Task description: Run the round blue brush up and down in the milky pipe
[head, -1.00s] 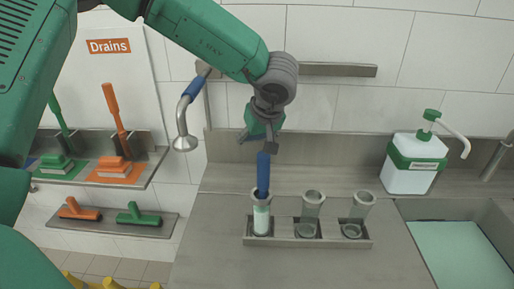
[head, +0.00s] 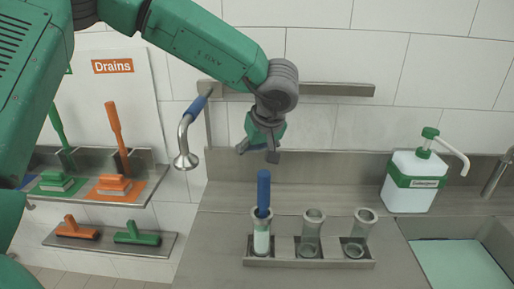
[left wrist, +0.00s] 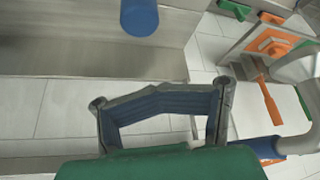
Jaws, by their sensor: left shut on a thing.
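The round blue brush (head: 263,192) stands in the left pipe of the rack, its handle upright above the rim. This milky pipe (head: 262,240) is clear with whitish contents; the brush's lower end is hidden inside. My left gripper (head: 258,153) hangs above the handle's top, a visible gap between them. Its fingers stand apart with nothing seen between them. In the left wrist view, the handle's round end (left wrist: 139,17) lies beyond and outside the fingers of my left gripper (left wrist: 162,100). My right gripper is not in view.
Two empty pipes (head: 311,232) (head: 363,234) stand in the same steel rack (head: 320,263). A tap (head: 187,150) with a blue grip hangs left of the gripper. A soap dispenser (head: 411,183) and sink basin (head: 458,267) are right. Brush shelves (head: 130,196) are left.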

